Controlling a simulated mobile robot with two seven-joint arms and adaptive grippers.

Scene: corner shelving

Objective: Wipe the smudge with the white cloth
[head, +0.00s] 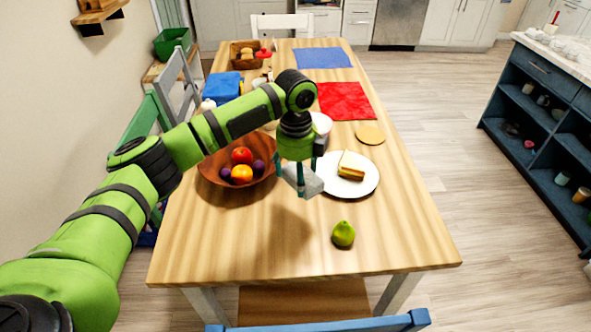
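The white cloth (309,182) hangs bunched in my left gripper (301,177), above the wooden table between the fruit bowl and the plate. The fingers are closed around the cloth, and it appears clear of the tabletop. A soft dark patch shows on the wood below the gripper; it looks like the arm's shadow. I cannot make out a distinct smudge, and part of the table is hidden behind my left arm. My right gripper is out of view.
A brown fruit bowl (213,173) is left of the cloth. A white plate (366,184) with a sandwich (352,166) is right. A green pear (343,234) sits nearer. A red cloth (345,101) and blue cloth (323,58) lie farther back. The front left tabletop is clear.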

